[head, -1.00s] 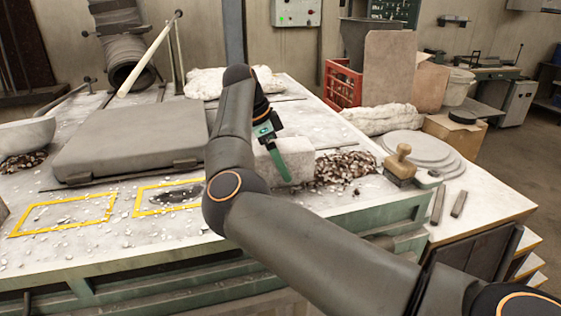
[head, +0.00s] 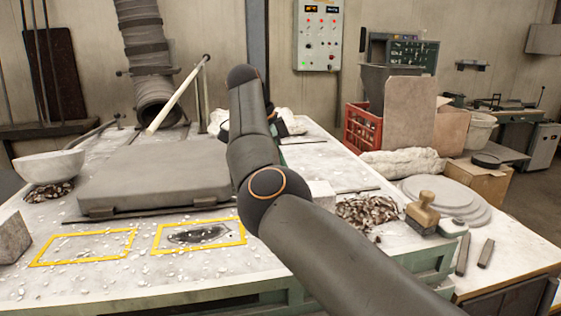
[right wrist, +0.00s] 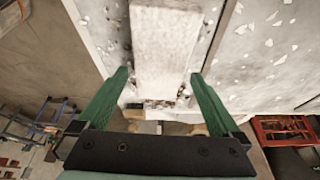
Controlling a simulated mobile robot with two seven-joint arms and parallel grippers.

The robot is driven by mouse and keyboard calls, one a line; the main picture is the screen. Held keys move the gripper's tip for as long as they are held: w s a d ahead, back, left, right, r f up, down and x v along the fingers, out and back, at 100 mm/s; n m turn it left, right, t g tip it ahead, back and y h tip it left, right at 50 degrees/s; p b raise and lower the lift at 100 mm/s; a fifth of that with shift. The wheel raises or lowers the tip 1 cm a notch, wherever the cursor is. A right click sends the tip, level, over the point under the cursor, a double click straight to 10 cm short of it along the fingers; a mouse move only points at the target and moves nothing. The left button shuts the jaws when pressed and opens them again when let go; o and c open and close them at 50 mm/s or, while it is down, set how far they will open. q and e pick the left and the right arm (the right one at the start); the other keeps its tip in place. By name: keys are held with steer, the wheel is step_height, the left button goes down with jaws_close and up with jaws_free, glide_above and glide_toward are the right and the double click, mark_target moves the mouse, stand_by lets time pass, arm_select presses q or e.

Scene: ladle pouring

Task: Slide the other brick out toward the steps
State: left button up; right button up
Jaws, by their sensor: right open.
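A pale grey brick (head: 323,196) sits on the bench, mostly hidden behind my right arm in the head view. It also shows in the right wrist view (right wrist: 165,45). There my right gripper (right wrist: 160,76) is open, with one green finger on each side of the brick's near end and a gap to each. A second grey brick (head: 12,238) stands at the bench's left edge, partly cut off. My left gripper is not in view. I cannot clearly make out the steps.
Two yellow outlined rectangles lie on the bench front, the left one (head: 85,246) and the right one (head: 199,236) around a dark patch. A dark slab (head: 155,180) lies behind them. A chip pile (head: 366,214), a wooden-handled stamp (head: 423,210) and round discs (head: 447,200) are to the right.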

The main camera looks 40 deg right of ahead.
steer(key=shift+v, duration=1.65)
